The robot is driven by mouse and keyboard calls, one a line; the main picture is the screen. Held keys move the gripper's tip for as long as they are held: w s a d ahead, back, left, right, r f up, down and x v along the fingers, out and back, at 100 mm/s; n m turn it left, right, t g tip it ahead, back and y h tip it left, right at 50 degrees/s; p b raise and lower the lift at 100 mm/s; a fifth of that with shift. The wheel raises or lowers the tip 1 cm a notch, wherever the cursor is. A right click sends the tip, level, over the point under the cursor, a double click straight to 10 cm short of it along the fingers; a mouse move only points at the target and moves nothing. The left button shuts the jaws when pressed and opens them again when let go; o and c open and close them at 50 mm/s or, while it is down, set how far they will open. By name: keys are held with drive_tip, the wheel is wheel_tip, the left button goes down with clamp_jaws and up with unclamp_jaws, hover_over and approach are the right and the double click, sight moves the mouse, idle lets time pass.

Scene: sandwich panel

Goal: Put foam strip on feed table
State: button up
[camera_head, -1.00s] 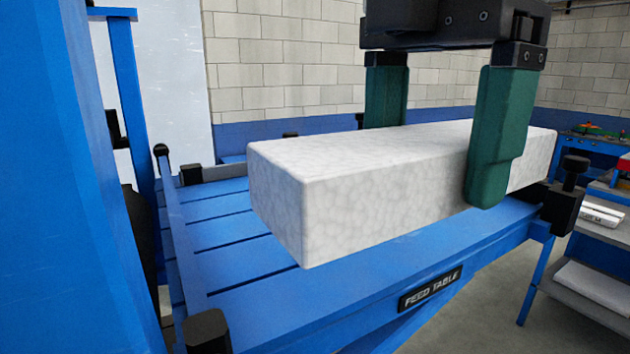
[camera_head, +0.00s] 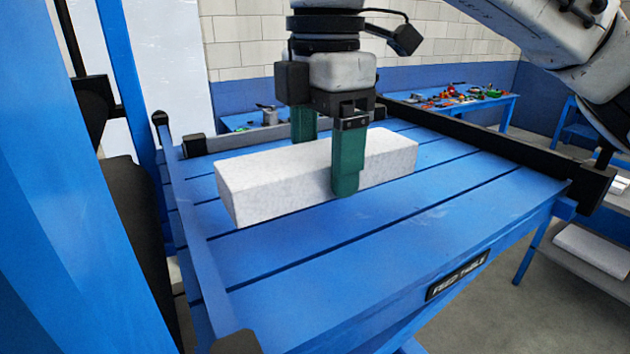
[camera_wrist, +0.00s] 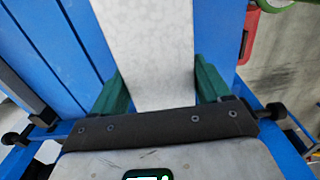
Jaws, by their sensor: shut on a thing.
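The foam strip (camera_head: 275,180) is a long white block with a speckled surface. It lies level over the left-middle part of the blue feed table (camera_head: 400,235), close to the slats; I cannot tell whether its underside touches them. My gripper (camera_head: 325,160) points down, with one green finger on each long side of the strip, shut on it. The far finger is partly hidden behind the strip. In the wrist view, the strip (camera_wrist: 150,45) runs away between both green fingers, with blue slats (camera_wrist: 50,50) to its left.
A dark rail (camera_head: 490,140) runs along the table's far right side, and a low blue edge bar (camera_head: 195,230) along its left. A tall blue frame (camera_head: 70,200) stands at the left. The table's front and right slats are clear. A blue bench with tools (camera_head: 460,97) stands behind.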

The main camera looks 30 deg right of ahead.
sight(314, 215)
drive_tip(key=shift+w+f, duration=0.95)
drive_tip(key=shift+f, duration=1.7)
drive_tip(key=o, duration=1)
drive_tip(key=shift+r, duration=0.1)
wheel_tip(314, 215, up, 12)
drive_tip(key=shift+f, duration=0.1)
